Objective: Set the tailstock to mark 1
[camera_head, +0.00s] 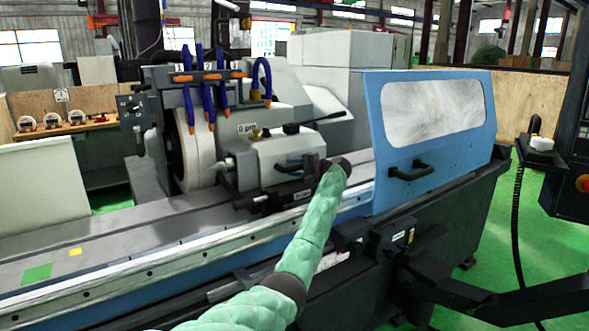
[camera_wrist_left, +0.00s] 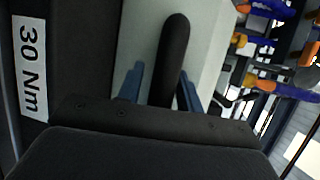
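The grey tailstock (camera_head: 283,155) sits on the machine table, just right of the grinding wheel (camera_head: 190,155). A black lever (camera_head: 318,119) stands out from its top, and a dark clamp block with a small label is at its foot. My left arm in its green sleeve reaches up to the tailstock's right end, where the left gripper (camera_head: 322,168) is mostly hidden. In the left wrist view, the two blue-grey fingertips (camera_wrist_left: 160,84) stand on either side of a black handle (camera_wrist_left: 175,50), with a gap at the left finger. My right gripper is out of view.
A "30 Nm" label (camera_wrist_left: 31,68) is close by in the wrist view. The blue guard door (camera_head: 433,128) stands right of the arm. The table (camera_head: 130,235) is clear at left, with a green patch (camera_head: 37,273) and a yellow patch (camera_head: 75,252).

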